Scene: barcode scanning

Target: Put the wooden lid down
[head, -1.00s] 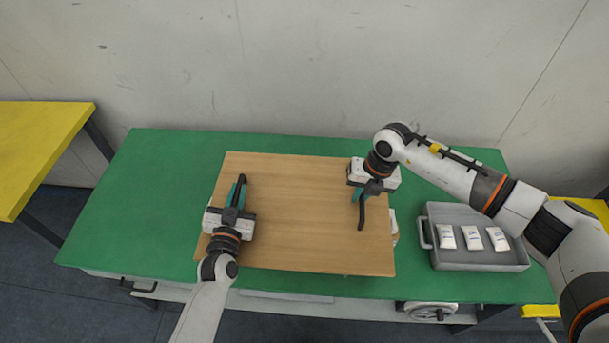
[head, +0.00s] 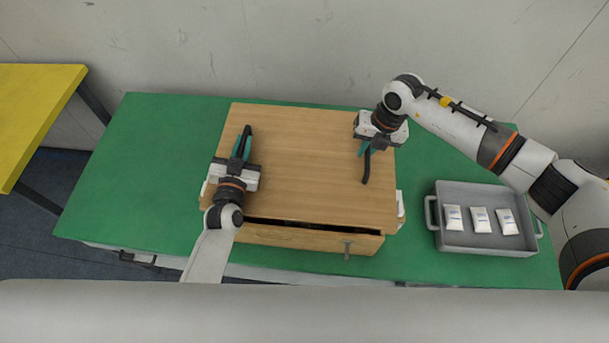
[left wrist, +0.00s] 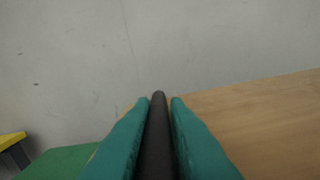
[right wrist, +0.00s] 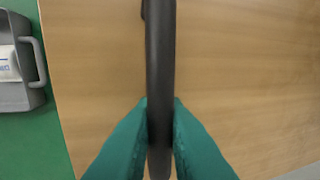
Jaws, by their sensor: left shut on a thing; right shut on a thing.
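The wooden lid (head: 303,150) is a flat light-brown board with two dark handles. It is over a wooden box (head: 300,237) on the green table. A dark gap shows between the lid's front edge and the box's front wall. My left gripper (head: 241,150) is shut on the lid's left handle (left wrist: 158,130). My right gripper (head: 367,150) is shut on the right handle (right wrist: 160,60). The lid also fills much of the right wrist view (right wrist: 250,80). The inside of the box is hidden, and I cannot tell whether the lid touches its back wall.
A grey tray (head: 484,248) with white packets (head: 480,219) stands on the green table (head: 130,180) to the right of the box. The table's left part is clear. A yellow table (head: 30,110) is at far left, and a grey wall (head: 300,50) stands behind.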

